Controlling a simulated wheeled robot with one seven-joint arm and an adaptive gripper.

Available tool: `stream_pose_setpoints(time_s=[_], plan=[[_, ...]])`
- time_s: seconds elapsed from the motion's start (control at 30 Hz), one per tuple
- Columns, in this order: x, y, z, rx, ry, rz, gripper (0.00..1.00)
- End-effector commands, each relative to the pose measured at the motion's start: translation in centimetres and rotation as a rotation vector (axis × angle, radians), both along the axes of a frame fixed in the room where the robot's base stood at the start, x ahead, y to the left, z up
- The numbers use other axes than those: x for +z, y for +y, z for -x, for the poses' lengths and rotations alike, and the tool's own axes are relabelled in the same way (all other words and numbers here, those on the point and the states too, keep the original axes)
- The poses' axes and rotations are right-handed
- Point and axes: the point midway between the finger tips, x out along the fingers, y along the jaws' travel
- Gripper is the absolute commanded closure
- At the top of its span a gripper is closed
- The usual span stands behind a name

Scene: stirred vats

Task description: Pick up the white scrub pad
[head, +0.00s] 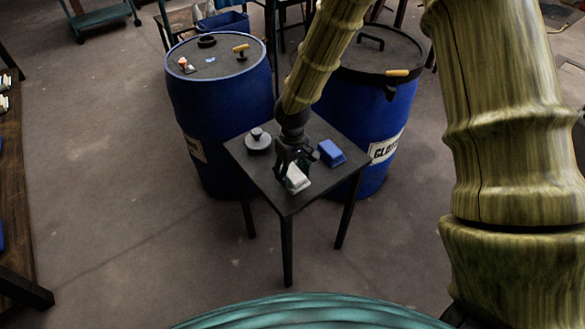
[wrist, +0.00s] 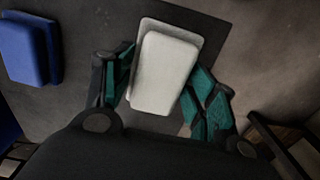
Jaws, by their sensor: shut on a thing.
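The white scrub pad (head: 297,178) is near the front corner of a small dark table (head: 288,206) in the head view. It fills the middle of the wrist view (wrist: 165,68), set between the two green-padded fingers. My gripper (wrist: 158,92) is shut on the pad, one finger along each side. In the head view my gripper (head: 294,160) reaches down from above and hides the pad's rear part. I cannot tell whether the pad touches the tabletop.
A blue pad (head: 330,153) lies right of my gripper. A grey round object with a knob (head: 258,141) stands to the left. Two blue barrels (head: 222,110) (head: 372,120) stand close behind the table. Open floor (head: 130,190) lies to the left.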

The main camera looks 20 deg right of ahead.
Motion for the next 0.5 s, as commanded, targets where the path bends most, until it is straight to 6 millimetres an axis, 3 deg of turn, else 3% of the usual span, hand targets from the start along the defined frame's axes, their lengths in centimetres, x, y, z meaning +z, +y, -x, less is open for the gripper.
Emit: stream_pose_setpoints(time_s=[0.3, 0.5], plan=[[0.5, 2.3, 6.9, 0.004, 0.0, 0.003, 0.66], [1.0, 3.4, 10.0, 0.002, -0.001, 0.002, 0.66]])
